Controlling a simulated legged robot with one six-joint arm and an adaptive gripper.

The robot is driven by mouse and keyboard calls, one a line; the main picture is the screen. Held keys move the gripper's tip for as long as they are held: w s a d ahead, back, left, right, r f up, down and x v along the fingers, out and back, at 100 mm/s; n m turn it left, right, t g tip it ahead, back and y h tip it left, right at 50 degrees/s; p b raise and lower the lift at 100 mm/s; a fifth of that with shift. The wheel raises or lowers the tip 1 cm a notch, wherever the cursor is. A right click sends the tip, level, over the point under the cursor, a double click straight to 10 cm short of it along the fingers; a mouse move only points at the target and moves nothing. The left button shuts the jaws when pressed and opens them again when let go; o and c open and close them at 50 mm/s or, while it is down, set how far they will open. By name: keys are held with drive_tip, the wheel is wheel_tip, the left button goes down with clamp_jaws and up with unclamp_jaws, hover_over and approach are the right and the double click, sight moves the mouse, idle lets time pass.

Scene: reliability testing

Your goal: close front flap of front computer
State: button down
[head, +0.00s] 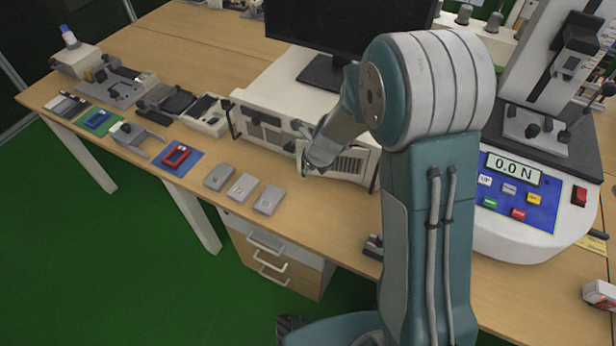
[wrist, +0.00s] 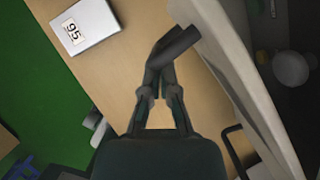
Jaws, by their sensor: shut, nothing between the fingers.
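The front computer is a low beige case (head: 262,94) lying flat on the desk under a monitor. Its front side shows dark slots at the left. A light panel with a dark vent grille (head: 350,166) is at the right of the front; my arm partly covers this area, and I cannot tell how far any flap stands open. My gripper (head: 306,172) is low in front of the case, beside that panel. In the wrist view, my gripper (wrist: 178,44) has its fingers together and empty, close beside a pale upright panel (wrist: 238,70). I cannot tell if they touch.
Three small grey boxes (head: 241,187) lie at the desk's front edge; one marked 95 (wrist: 86,22) shows in the wrist view. A force tester (head: 520,190) stands at the right.

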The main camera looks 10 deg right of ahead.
drive_tip(key=shift+w+a+f, duration=0.1)
drive_tip(key=shift+w+a, duration=0.15)
drive_tip(key=shift+w, duration=0.8)
drive_tip(key=shift+w+a, duration=0.25)
drive_tip(key=shift+w, duration=0.75)
drive_tip(key=shift+w+d, duration=0.2)
drive_tip(key=shift+d, duration=0.35)
